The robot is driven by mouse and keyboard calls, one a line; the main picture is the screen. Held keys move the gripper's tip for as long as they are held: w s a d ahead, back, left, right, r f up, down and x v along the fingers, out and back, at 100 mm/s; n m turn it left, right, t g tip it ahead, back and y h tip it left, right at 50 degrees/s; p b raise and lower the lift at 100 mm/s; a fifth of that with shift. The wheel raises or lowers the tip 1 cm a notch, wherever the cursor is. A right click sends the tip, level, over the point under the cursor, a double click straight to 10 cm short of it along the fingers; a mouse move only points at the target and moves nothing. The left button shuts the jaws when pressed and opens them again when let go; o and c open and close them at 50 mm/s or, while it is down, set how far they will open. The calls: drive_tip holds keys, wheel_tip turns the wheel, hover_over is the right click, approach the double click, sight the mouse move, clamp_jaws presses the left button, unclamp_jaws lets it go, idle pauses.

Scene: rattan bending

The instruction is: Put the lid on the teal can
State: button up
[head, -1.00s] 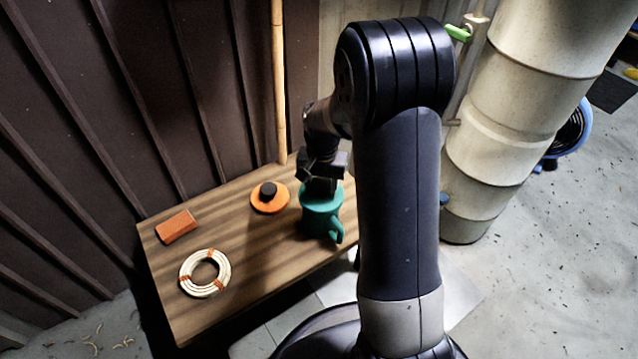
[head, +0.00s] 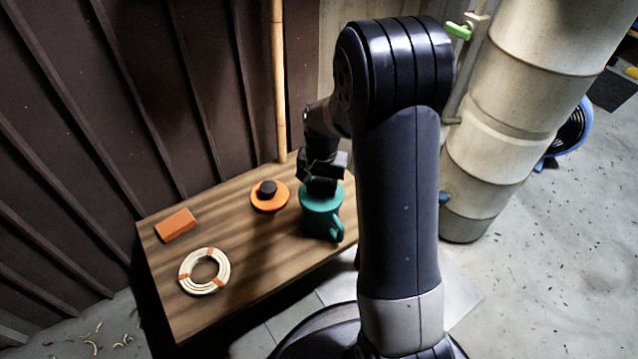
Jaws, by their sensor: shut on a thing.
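The teal can (head: 321,222) stands upright near the right end of the wooden table, with its handle toward the front right. My gripper (head: 321,187) points down at the top of the can.
The wooden table (head: 255,262) also holds an orange block (head: 176,225) at the back left and a coil of pale rattan (head: 187,281) at the front left. A bamboo pole (head: 279,90) stands behind the table. A large pale cylinder (head: 500,135) stands to the right.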

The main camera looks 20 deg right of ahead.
drive_tip(key=shift+f, duration=0.4)
idle(0.5)
drive_tip(key=o, duration=1.6)
drive_tip(key=shift+o, duration=0.2)
drive_tip(key=shift+r+p, duration=3.25)
drive_tip(key=shift+r, duration=0.8)
